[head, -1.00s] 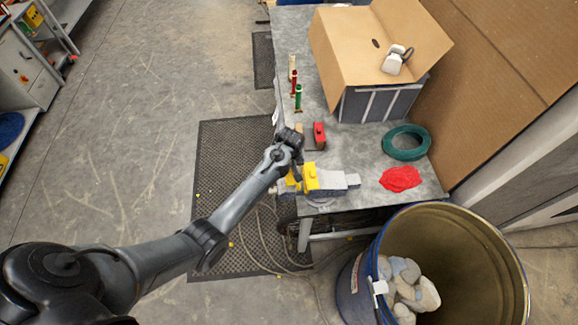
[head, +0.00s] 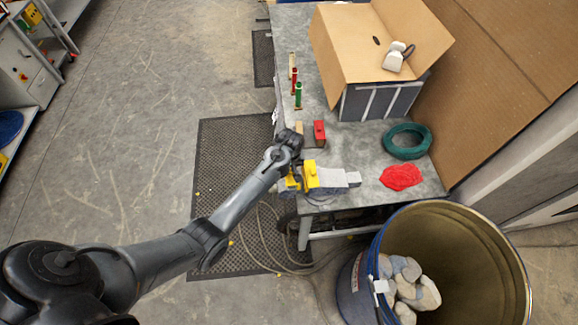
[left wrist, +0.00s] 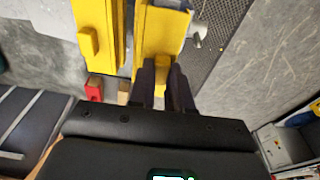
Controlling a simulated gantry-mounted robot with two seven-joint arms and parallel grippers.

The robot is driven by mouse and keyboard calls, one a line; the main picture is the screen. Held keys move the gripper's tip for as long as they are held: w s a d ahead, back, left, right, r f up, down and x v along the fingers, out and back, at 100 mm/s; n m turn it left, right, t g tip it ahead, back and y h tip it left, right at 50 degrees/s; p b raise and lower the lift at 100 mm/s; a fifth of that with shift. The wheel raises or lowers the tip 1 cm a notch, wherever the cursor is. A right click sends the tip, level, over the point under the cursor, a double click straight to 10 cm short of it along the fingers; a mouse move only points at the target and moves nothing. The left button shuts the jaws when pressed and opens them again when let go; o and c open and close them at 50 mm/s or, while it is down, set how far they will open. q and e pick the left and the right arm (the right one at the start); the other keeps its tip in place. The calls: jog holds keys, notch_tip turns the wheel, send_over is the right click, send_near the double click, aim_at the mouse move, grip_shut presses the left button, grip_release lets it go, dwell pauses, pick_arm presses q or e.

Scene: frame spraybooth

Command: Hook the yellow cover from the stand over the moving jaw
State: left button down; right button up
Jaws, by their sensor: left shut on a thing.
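My left gripper (left wrist: 164,84) is shut on the tab of a yellow cover (left wrist: 160,32). In the head view this cover (head: 292,181) is at the left end of the grey vise (head: 333,177), partly hidden by my gripper (head: 296,168). A second yellow cover (head: 310,174) sits on the vise just right of it and also shows in the left wrist view (left wrist: 97,25). A narrow gap separates the two covers. I cannot tell how far the held cover is seated over the jaw. My right gripper is out of view.
A red block (head: 319,134) stands behind the vise. Red and green upright pieces (head: 298,95) are farther back. A green ring (head: 406,141) and red cloth (head: 401,176) lie to the right on the bench (head: 352,145). A large drum (head: 480,225) stands in front.

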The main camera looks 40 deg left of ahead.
aim_at(290, 176)
pick_arm(q)
jog(key=shift+f+b, duration=0.4)
jog(key=shift+f, duration=0.4)
jog(key=shift+f+b, duration=0.35)
jog(key=shift+f, duration=0.35)
jog(key=c, duration=1)
grip_release()
jog(key=r, duration=0.3)
jog(key=r+b, duration=0.1)
jog(key=r, duration=0.3)
jog(key=s+d+r, duration=0.1)
jog(key=r, duration=0.2)
jog(key=shift+d+r, duration=0.1)
jog(key=shift+r, duration=0.3)
